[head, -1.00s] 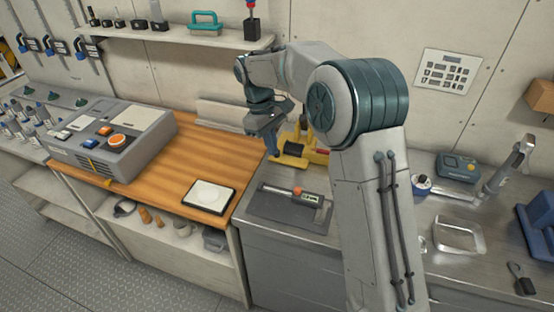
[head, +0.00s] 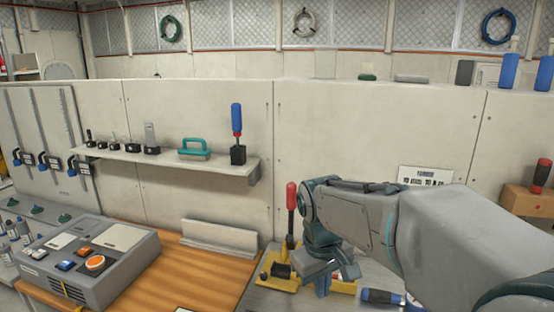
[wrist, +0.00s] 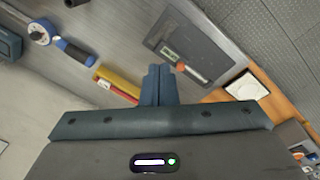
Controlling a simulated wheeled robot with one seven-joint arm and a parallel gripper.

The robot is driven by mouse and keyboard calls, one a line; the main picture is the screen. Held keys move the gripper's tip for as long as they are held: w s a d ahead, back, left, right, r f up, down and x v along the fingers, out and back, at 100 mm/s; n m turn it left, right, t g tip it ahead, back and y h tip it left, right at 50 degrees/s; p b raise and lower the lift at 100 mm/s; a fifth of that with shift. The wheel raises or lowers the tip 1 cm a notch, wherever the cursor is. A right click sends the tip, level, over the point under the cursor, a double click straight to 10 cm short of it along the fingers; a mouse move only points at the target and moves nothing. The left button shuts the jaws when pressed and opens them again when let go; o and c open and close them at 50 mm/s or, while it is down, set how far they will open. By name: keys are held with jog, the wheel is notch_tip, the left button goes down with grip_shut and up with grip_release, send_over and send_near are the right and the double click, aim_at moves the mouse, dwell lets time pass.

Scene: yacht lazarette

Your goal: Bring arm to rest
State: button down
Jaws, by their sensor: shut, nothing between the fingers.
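My arm reaches in from the lower right of the head view and bends down over the metal counter. My gripper (head: 323,287) points down beside a yellow tool with a red handle (head: 291,205). In the wrist view my gripper (wrist: 158,72) has its two fingers together, with nothing between them. Below the fingertips lies a grey tray (wrist: 196,42) holding a small device with a display and an orange part (wrist: 186,69). The gripper appears clear of the counter and the tray. Part of the counter is hidden behind my arm in the head view.
A grey control box (head: 88,262) stands on the wooden top (head: 185,270) at left. A wall shelf (head: 165,161) holds a teal brush and a blue-handled tool. A blue-handled wrench (wrist: 75,52) lies near the gripper. A wooden block (head: 525,200) is at right.

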jog(key=s+d+f+m+t, duration=0.2)
jog(key=s+d+m, duration=0.3)
jog(key=s, duration=0.8)
jog(key=shift+d+f+y, duration=0.4)
jog(key=shift+d+f, duration=0.15)
